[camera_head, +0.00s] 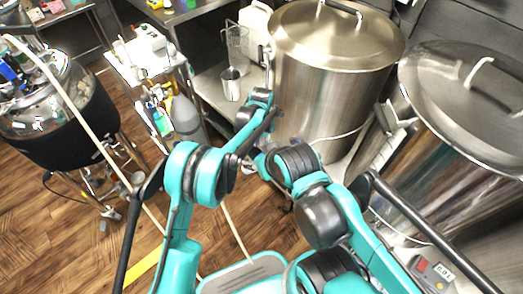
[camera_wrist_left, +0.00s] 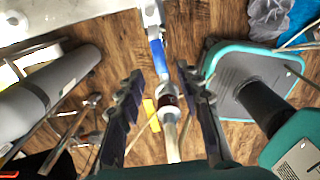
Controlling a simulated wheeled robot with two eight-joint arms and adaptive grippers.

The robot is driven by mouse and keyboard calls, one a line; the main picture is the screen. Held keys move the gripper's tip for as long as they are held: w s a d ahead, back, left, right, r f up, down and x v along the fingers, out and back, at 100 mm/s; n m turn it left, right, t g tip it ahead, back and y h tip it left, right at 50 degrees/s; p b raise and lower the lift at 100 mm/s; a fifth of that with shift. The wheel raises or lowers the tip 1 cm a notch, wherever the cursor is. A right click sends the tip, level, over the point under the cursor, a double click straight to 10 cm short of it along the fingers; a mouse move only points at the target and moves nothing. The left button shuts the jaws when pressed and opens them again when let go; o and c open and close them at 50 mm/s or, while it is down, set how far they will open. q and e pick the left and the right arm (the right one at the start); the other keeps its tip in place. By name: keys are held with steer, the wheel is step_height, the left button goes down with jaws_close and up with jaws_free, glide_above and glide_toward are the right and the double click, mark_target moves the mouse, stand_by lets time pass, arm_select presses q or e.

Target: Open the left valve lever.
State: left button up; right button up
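A valve lever with a blue handle (camera_wrist_left: 158,58) shows in the left wrist view, below a pale metal fitting at the top edge. The lever lies between the two dark fingers of my left gripper (camera_wrist_left: 158,95). The fingers are open, with a gap on both sides of the lever. In the head view my left gripper (camera_head: 262,128) is beside the lower part of the middle steel kettle (camera_head: 318,105); the lever cannot be made out there. My right arm shows in the head view, but I cannot make out its gripper.
A second steel kettle (camera_head: 460,110) stands at the right. A steel shelf with a metal cup (camera_head: 230,84) is behind my left arm. A grey cylinder (camera_head: 186,118) stands left of it. A dark round vessel (camera_head: 68,130) is at the far left. Wooden floor lies between.

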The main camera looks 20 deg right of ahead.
arm_select(q)
step_height(320, 180, up, 7)
stand_by(0.7)
steer(key=s+a+r+m+t+h, duration=0.15)
steer(key=a+r+m, duration=0.35)
steer(key=a+r, duration=0.6)
steer(key=s+a+r+m+t, duration=0.15)
steer(key=a+r+m, duration=0.4)
steer(key=a, duration=0.95)
steer(key=s+a+f+m+t+y, duration=0.1)
steer(key=s+a+m+t, duration=0.3)
steer(key=s+a+m, duration=0.7)
steer(key=s+a, duration=0.5)
steer(key=a, duration=0.2)
steer(key=shift+s+a+f, duration=0.15)
steer(key=shift+f, duration=0.2)
